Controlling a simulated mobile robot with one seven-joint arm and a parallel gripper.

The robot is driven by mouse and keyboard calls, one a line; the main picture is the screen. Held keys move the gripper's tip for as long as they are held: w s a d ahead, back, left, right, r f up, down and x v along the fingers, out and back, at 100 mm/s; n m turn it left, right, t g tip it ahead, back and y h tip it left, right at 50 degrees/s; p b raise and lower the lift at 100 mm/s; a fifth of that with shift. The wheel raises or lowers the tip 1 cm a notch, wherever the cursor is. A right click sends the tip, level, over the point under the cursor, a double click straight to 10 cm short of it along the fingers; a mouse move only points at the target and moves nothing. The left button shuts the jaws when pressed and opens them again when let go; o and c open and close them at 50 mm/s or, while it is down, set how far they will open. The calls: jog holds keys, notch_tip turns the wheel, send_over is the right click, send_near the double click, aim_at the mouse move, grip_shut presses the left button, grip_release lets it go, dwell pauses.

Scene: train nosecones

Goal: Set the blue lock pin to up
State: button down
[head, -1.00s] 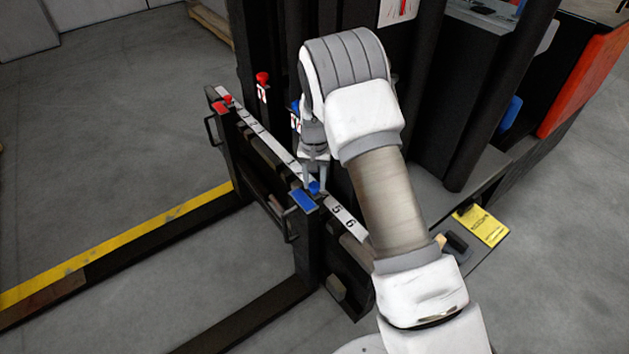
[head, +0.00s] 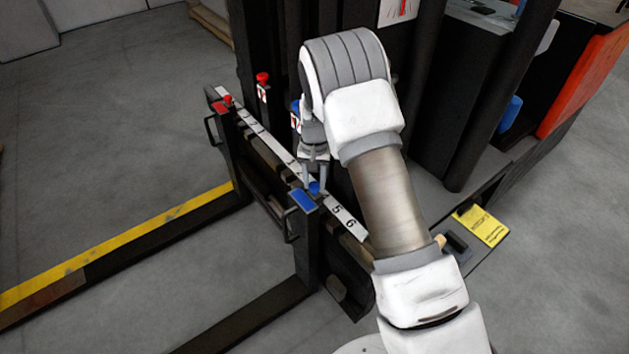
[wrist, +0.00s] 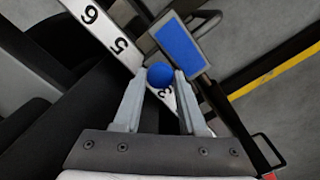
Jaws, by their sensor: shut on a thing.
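The blue lock pin (head: 314,187) has a round blue knob and stands at the numbered white scale strip, beside the blue plate (head: 303,201) on the near fork carriage. In the wrist view the knob (wrist: 160,75) sits between the two fingertips. My gripper (wrist: 161,78) points down over the pin and is shut on it, one finger on each side of the knob. In the head view my gripper (head: 315,184) is partly covered by my own wrist. The pin's shaft below the knob is hidden.
A red pin (head: 228,99) with a red plate (head: 219,107) is at the strip's far end. A red knob (head: 262,78) and a blue knob (head: 295,105) with small labels are behind the strip. The black mast (head: 335,60) stands close behind my gripper.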

notch_tip(320, 180, up, 4)
jog(key=shift+f+p, duration=0.25)
jog(key=shift+p, duration=1)
jog(key=c, duration=0.7)
grip_release()
jog(key=shift+r, duration=0.1)
jog(key=shift+o, duration=1.2)
notch_tip(320, 180, up, 17)
jog(key=p, duration=0.4)
jog(key=shift+p, duration=0.35)
